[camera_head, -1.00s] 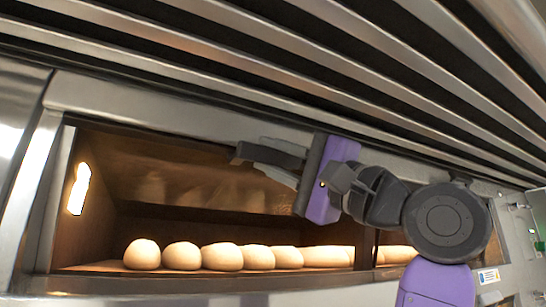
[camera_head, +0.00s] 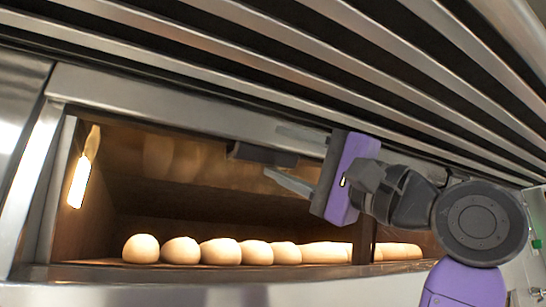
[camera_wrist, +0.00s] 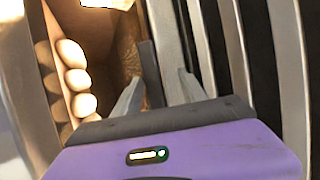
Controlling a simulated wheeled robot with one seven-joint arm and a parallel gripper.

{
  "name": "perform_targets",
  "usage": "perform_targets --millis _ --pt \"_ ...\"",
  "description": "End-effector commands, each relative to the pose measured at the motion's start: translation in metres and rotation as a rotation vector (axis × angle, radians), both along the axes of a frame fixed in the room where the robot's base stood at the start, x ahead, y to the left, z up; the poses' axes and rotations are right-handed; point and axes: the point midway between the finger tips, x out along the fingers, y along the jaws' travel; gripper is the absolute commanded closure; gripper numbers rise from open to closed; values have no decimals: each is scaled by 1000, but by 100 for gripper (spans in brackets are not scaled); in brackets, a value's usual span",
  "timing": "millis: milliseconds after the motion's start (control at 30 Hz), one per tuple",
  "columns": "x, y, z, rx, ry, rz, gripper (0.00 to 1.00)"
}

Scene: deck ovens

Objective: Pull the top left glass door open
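The top left glass door (camera_head: 200,160) is a brownish, reflective pane across the upper part of the lit oven opening, tilted, with its lower edge above the buns. Its short dark handle (camera_head: 262,154) sticks out near the top middle. My gripper (camera_head: 282,155), with a purple body, is at the handle from the right. Its two grey fingers are spread, one above and one below the handle. The wrist view shows the dark handle (camera_wrist: 150,72) between the open fingers (camera_wrist: 157,88), nearer the left finger, with a gap to the right one. Contact with the handle cannot be told.
Several pale round buns (camera_head: 220,251) lie in a row on the oven floor. A bright lamp (camera_head: 80,183) is on the left inner wall. Metal slats (camera_head: 250,75) run close above the opening and my gripper. A steel ledge (camera_head: 150,296) lies below.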

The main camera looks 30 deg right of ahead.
Motion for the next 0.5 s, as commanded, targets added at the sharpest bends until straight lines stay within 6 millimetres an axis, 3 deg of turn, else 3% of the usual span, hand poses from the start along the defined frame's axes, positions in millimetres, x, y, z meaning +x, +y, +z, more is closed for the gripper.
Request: perform_targets --millis 200,500 --pt "-27 -14 -19 1 -4 -2 53" --pt "-36 -18 -24 0 0 0 53"
